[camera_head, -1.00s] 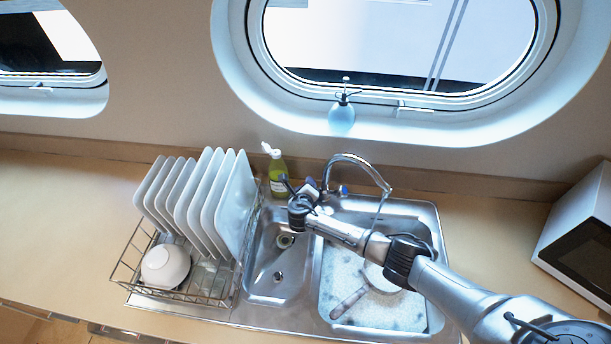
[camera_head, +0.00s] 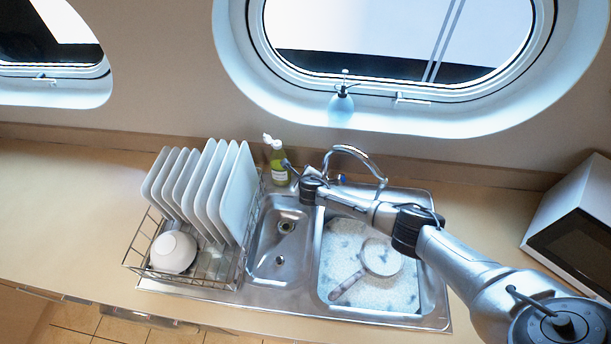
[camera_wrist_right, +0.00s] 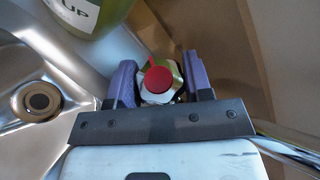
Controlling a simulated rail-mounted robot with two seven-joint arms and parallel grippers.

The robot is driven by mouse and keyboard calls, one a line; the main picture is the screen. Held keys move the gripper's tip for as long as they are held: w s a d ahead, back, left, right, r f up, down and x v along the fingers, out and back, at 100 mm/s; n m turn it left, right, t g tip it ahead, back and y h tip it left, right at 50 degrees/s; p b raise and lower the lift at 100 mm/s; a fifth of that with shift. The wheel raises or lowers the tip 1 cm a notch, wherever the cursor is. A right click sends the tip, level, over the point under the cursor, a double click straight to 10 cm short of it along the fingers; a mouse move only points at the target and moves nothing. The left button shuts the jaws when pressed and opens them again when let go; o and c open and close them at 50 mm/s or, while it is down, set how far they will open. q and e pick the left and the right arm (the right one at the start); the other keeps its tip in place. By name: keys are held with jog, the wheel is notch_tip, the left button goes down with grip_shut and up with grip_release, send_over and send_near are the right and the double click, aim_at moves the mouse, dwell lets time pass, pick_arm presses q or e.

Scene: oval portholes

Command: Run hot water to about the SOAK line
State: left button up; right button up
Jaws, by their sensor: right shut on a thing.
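The red-capped hot tap knob (camera_wrist_right: 158,80) sits between the purple fingers of my right gripper (camera_wrist_right: 160,88), which is shut on it. In the head view my right gripper (camera_head: 298,180) is behind the sink's left bowl, left of the curved chrome faucet (camera_head: 352,150). The right bowl (camera_head: 428,290) holds pale, foamy-looking water and a pan (camera_head: 381,258) with its handle toward the lower left. My forearm crosses the area below the spout, so I cannot tell whether water runs. I cannot make out a SOAK line. My left gripper is not in view.
A green soap bottle (camera_head: 278,165) stands close beside my right gripper. A dish rack (camera_head: 140,245) with several plates and a white bowl (camera_head: 173,252) is on the left. A microwave (camera_head: 575,215) stands on the right. The left bowl (camera_head: 275,262) is empty.

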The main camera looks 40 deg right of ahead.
jog(key=o, duration=0.9)
jog(key=b+v, duration=0.1)
jog(key=v, duration=1.2)
jog(key=shift+s+a+r, duration=0.15)
jog(key=shift+s+r, duration=0.1)
jog(key=shift+s, duration=0.05)
